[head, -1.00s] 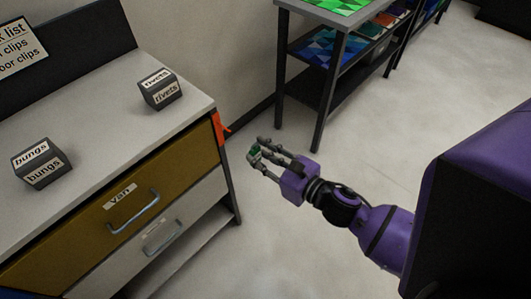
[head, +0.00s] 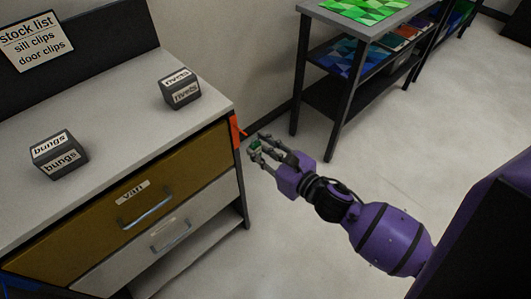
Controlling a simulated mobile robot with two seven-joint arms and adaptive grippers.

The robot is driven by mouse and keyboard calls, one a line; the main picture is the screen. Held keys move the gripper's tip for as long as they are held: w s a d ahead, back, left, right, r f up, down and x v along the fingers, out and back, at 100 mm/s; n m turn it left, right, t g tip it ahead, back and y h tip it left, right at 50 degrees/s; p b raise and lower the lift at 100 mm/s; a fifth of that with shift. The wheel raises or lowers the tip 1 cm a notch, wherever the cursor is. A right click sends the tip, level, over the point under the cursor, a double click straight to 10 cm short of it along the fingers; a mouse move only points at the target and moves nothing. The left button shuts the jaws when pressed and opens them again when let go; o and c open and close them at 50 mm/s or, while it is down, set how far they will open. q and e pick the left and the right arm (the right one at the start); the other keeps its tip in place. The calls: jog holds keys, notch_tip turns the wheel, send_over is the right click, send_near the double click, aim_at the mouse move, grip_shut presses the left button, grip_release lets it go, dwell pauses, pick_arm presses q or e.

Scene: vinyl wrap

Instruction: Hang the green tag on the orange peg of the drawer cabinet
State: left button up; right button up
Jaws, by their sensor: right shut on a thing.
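The drawer cabinet (head: 190,131) stands at the left with a grey top. Its orange peg (head: 236,130) sticks out from an orange patch on the right side, near the top front corner. My right gripper (head: 256,150) is shut on the green tag (head: 255,146), of which only a small green part shows between the fingers. The gripper is just right of and slightly below the peg in the picture, and a small gap shows between them. Whether the tag's hole lines up with the peg is too small to tell. My left gripper is not in view.
Boxes marked rivets (head: 180,89) and bungs (head: 58,155) stand on the cabinet top. A stock list sign (head: 35,41) is on the back panel. A dark-legged table (head: 333,105) with coloured sheets stands behind. The floor (head: 400,150) at right is clear.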

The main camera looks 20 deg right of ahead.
jog(key=shift+x, duration=1.35)
jog(key=shift+w+a+r+b, duration=0.1)
jog(key=shift+w+a+b, duration=0.15)
jog(key=shift+w+b, duration=0.35)
jog(key=shift+w+a+f, duration=0.2)
jog(key=shift+w+f, duration=0.25)
jog(key=shift+w, duration=0.25)
jog(key=o, duration=1.2)
